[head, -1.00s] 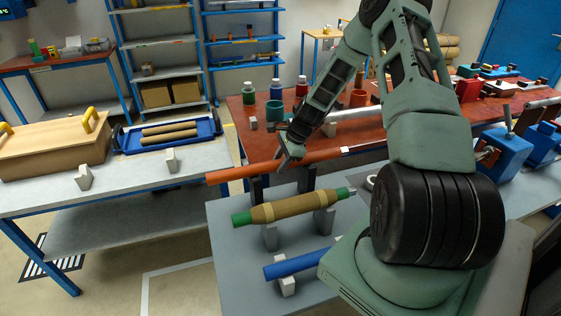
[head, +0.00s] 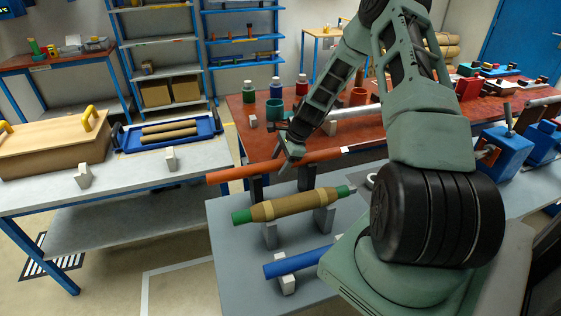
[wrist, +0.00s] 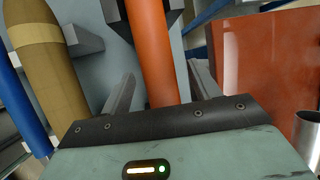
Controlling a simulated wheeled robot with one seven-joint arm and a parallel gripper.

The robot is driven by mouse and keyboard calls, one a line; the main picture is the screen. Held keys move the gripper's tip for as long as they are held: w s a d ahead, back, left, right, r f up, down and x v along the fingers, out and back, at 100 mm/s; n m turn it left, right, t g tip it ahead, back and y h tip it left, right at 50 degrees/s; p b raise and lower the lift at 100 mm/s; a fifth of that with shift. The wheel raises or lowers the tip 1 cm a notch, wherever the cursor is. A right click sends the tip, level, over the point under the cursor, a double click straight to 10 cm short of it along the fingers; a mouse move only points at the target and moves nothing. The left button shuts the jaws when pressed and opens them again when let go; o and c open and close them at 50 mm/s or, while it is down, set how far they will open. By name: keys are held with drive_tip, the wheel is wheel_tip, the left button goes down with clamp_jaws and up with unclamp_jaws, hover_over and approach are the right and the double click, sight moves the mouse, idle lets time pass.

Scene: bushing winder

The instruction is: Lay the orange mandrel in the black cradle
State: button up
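The orange mandrel (head: 235,172) lies across the dark posts of the black cradle (head: 257,188) and appears to rest in it. Its right end has a pale band. My gripper (head: 289,158) is over the mandrel, between the two cradle posts in the head view. In the wrist view, my gripper's fingers (wrist: 163,75) stand on either side of the mandrel (wrist: 150,45), with a visible gap on both sides. The gripper is open. Part of the cradle (wrist: 118,18) shows beside the mandrel there. The fingertips are small and partly hidden in the head view.
A brown mandrel with green ends (head: 292,206) lies on grey supports just in front. A blue bar (head: 297,262) lies nearer on another support. The red-topped table (head: 237,118) behind holds bottles and cups. A metal cup (wrist: 308,135) shows in the wrist view.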

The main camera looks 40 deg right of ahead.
drive_tip(key=b+v, duration=0.3)
drive_tip(key=v, duration=1.4)
drive_tip(key=shift+r, duration=0.2)
drive_tip(key=s+a+r+n+g, duration=0.15)
drive_tip(key=a+n, duration=0.55)
drive_tip(key=a, duration=0.7)
drive_tip(key=s+a+r+n+g, duration=0.15)
drive_tip(key=a+n, duration=0.55)
drive_tip(key=a, duration=0.8)
drive_tip(key=s+a+n+h, duration=0.1)
drive_tip(key=s+a+n, duration=0.6)
drive_tip(key=s, duration=0.3)
drive_tip(key=s+a+n+h+b, duration=0.1)
drive_tip(key=s+a+n, duration=0.6)
drive_tip(key=s+n, duration=0.2)
drive_tip(key=shift+s+n+g+h, duration=0.3)
drive_tip(key=shift+s+g, duration=0.1)
drive_tip(key=shift+s, duration=0.6)
